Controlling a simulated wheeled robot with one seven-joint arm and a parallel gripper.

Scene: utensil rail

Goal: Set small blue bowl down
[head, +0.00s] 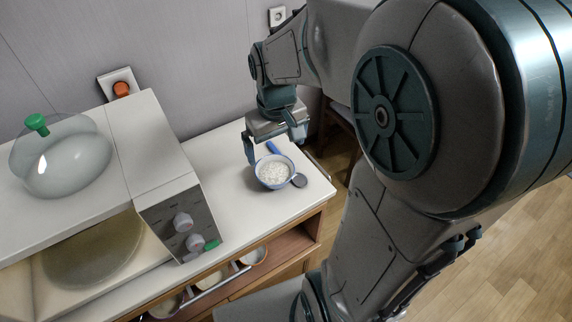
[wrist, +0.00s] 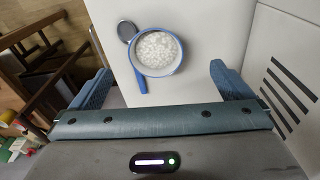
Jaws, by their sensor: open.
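The small blue bowl (head: 264,180) stands upright on the white counter, filled with white grains. It also shows in the wrist view (wrist: 135,63), with a blue handle-like piece (wrist: 138,80) at its rim, on the side toward my gripper. My gripper (head: 272,150) is above and behind the bowl in the head view. In the wrist view my gripper (wrist: 160,82) has its two fingers spread wide, with nothing held between them. The fingertips are apart from the bowl.
A small dark disc (head: 299,180) lies beside the bowl. A grey box with knobs (head: 165,180) stands to the left, with a clear dome with green knob (head: 60,165) beyond it.

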